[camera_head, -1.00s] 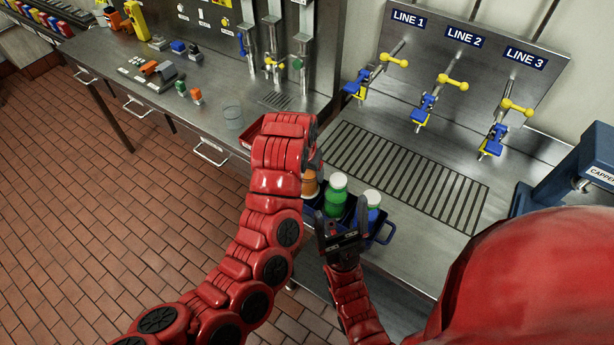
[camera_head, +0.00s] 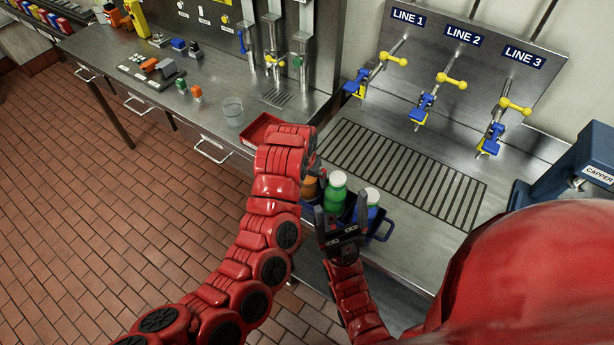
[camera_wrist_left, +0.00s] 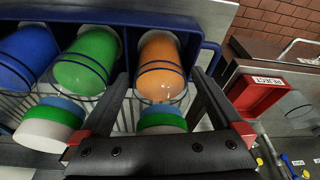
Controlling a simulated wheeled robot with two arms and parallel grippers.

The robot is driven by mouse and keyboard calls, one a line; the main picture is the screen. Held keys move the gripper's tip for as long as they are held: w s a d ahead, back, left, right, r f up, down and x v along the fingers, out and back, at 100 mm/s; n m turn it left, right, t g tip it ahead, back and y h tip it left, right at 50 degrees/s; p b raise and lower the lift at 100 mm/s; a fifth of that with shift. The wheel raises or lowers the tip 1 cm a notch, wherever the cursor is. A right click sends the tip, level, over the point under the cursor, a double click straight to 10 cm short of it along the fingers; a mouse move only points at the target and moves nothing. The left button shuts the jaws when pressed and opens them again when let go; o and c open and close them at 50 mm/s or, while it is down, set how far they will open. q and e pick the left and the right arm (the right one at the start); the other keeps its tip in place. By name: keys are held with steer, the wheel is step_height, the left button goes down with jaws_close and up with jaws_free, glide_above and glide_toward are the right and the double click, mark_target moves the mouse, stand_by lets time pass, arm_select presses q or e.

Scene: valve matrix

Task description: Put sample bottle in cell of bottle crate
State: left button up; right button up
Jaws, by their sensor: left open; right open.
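The dark blue bottle crate (camera_head: 381,236) stands at the front edge of the steel counter. It holds an orange bottle (camera_head: 310,187), a green bottle (camera_head: 335,198) with a white top and a blue bottle (camera_head: 373,212) with a white top. The left wrist view shows the orange bottle (camera_wrist_left: 160,65), green bottle (camera_wrist_left: 88,62) and blue bottle (camera_wrist_left: 25,55) side by side. My left gripper (camera_wrist_left: 158,76) is open, one finger on each side of the orange bottle; contact cannot be told. My right gripper (camera_head: 338,222) is open and empty in front of the crate, partly covering it.
A red reject tray (camera_head: 260,130) lies left of the crate, partly behind my left wrist. A clear beaker (camera_head: 233,108) stands beyond it. A drain grate (camera_head: 405,175) lies behind the crate, below several line valves. A blue capper (camera_head: 570,170) stands at right.

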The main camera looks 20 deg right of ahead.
arm_select(q)
steer(key=shift+r, duration=0.3)
steer(key=b+v, duration=0.2)
steer(key=v, duration=0.2)
steer(key=shift+r+b, duration=0.3)
steer(key=shift+b, duration=0.1)
steer(key=p+v, duration=0.4)
steer(key=v, duration=0.3)
steer(key=shift+s, duration=0.15)
steer(key=shift+a, duration=0.1)
steer(key=shift+f, duration=0.1)
